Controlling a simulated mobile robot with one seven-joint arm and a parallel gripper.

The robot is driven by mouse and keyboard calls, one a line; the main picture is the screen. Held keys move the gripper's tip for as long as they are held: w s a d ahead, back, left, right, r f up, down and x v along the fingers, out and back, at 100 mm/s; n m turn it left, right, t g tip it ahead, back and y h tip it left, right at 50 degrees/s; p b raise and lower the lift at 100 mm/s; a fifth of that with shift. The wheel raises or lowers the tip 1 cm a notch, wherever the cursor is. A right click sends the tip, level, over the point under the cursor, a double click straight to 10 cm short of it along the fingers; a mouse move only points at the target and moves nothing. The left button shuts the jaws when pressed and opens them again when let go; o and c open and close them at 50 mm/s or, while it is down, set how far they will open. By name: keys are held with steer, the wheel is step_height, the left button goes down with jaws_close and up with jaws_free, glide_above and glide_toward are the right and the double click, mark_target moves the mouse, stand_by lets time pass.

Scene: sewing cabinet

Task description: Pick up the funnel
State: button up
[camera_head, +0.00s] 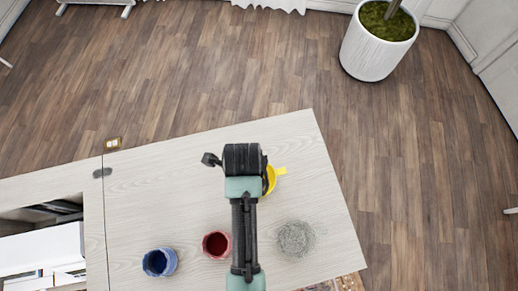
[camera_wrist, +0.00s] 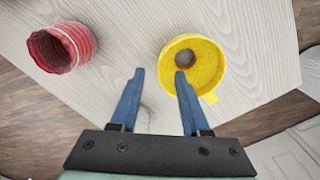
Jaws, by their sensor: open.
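The yellow funnel (camera_wrist: 207,62) rests on the light wooden table top (camera_wrist: 125,20), with its round opening and a small side tab showing in the wrist view. In the head view the funnel (camera_head: 272,176) is mostly hidden behind my arm, with only its right edge and tab visible. My gripper (camera_wrist: 159,75) is open and empty. In the wrist view its right fingertip overlaps the funnel's lower left part, and its left fingertip is over bare table. I cannot tell whether the fingertip touches the funnel.
A red ribbed cup (camera_wrist: 63,48) and a blue cup (camera_head: 160,262) stand on the table. An open cabinet compartment (camera_head: 40,215) is at left. A white planter (camera_head: 374,48) stands on the floor beyond.

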steer(key=f, duration=0.4)
steer(key=shift+d+f, duration=0.2)
steer(key=shift+f, duration=0.2)
jaws_close()
